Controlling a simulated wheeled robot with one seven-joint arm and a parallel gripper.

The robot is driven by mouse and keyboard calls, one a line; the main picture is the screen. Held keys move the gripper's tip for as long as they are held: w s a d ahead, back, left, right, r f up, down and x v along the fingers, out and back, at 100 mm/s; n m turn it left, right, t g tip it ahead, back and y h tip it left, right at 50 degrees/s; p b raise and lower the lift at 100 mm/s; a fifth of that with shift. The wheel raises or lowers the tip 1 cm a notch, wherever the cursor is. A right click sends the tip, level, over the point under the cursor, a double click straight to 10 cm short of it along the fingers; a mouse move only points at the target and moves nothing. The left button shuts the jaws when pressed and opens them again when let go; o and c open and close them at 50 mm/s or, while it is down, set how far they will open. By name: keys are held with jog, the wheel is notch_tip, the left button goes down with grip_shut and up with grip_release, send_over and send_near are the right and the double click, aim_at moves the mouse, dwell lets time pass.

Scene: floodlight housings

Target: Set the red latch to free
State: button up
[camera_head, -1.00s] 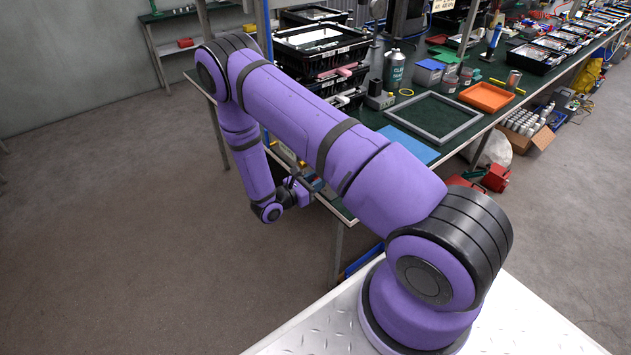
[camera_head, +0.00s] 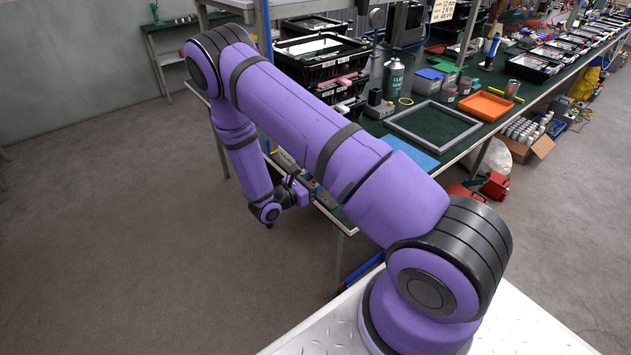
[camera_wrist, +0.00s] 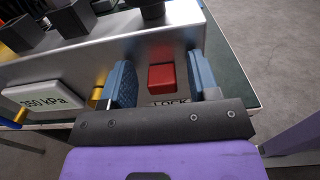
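The red latch (camera_wrist: 161,77) is a small red block on the front face of a metal box (camera_wrist: 95,62) in the wrist view. A label reading "LOCK" sits just below it, partly hidden by my gripper. My gripper (camera_wrist: 162,82) has its two blue pads apart, one on each side of the latch, with visible gaps between pads and latch. It is open and holds nothing. In the head view, my gripper end (camera_head: 300,188) is by the front edge of the green-topped bench; the latch is hidden there.
A white plate reading "350 kPa" (camera_wrist: 45,97) is at the left of the box face, beside a yellow part (camera_wrist: 99,85). Dark square holders (camera_wrist: 68,20) stand on top of the box. Black trays (camera_head: 318,50) and a grey frame (camera_head: 433,124) lie on the bench. Open floor lies left.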

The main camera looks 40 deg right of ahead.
jog(key=a, duration=1)
jog(key=shift+s+a, duration=0.2)
jog(key=shift+a, duration=0.2)
jog(key=s+r+m+g+y, duration=0.2)
jog(key=r+m+y, duration=0.15)
jog(key=r, duration=0.55)
jog(key=s+d+r+m+g+y, duration=0.1)
jog(key=s+r+m+y, duration=0.2)
jog(key=r, duration=0.6)
jog(key=s+r+m+g+y, duration=0.25)
jog(key=r+m, duration=0.25)
jog(key=r, duration=0.3)
jog(key=s+a+r+m+t+y, duration=0.2)
jog(key=s+r+m+t+y, duration=0.1)
jog(key=s+r, duration=0.6)
jog(key=s+a+r+m+t+y, duration=0.1)
jog(key=s+r+m+t+y, duration=0.3)
jog(key=s+r, duration=0.5)
jog(key=shift+s+a+t+y, duration=0.35)
jog(key=shift+t+y, duration=0.65)
jog(key=shift+t, duration=0.65)
dwell(0.6)
